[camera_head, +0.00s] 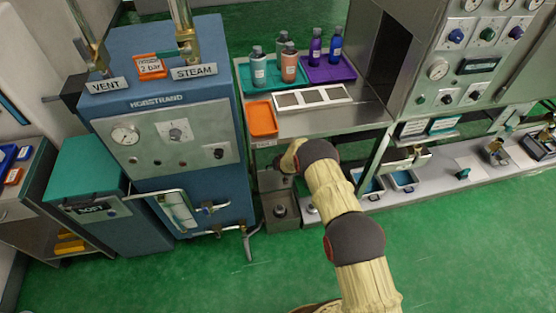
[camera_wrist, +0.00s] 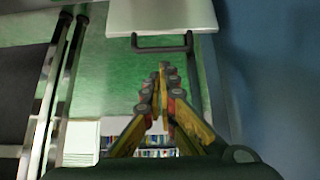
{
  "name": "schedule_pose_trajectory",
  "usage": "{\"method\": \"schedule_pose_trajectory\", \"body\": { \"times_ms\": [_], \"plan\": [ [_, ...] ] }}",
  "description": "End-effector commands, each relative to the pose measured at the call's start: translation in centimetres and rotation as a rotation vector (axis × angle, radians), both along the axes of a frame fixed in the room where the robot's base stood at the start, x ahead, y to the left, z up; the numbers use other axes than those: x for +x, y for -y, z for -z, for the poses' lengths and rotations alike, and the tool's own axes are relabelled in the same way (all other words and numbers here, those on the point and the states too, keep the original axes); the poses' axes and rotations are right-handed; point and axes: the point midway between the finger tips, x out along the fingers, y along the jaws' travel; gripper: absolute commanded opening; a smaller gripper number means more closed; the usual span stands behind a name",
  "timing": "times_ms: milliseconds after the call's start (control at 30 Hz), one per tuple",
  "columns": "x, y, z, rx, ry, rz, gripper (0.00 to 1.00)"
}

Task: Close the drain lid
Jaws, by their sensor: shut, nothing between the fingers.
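A grey floor box (camera_head: 282,222) stands low between the blue boiler and the metal bench, with a small round part inside its open front. An upright grey plate at its back (camera_head: 270,181) looks like the raised drain lid, though I cannot be sure. In the wrist view a pale plate (camera_wrist: 160,14) with a dark bar handle (camera_wrist: 160,49) shows at the top; it may be this lid. My gripper (camera_wrist: 163,75) is shut and empty, its fingertips just below the handle in the picture. Whether they touch is unclear. In the head view my arm hides the fingers.
The blue boiler (camera_head: 190,185) stands left of the box, with pipes and a valve low at its side. The bench (camera_head: 330,122) is to the right, carrying trays, bottles and an orange tray (camera_head: 261,119). Green floor (camera_head: 200,280) is clear in front.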

Motion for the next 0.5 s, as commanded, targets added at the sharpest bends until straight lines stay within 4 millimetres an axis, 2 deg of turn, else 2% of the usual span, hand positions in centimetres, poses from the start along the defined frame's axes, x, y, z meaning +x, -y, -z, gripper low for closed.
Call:
{"method": "schedule_pose_trajectory", "body": {
  "times_ms": [100, 233, 500],
  "plan": [
    [1.4, -0.4, -1.3, 0.021, 0.072, 0.000, 0.00],
    [2.2, -0.6, -1.8, 0.028, 0.103, 0.000, 0.00],
    [4.4, -1.2, 0.6, 0.029, 0.103, 0.001, 0.00]
  ]
}}
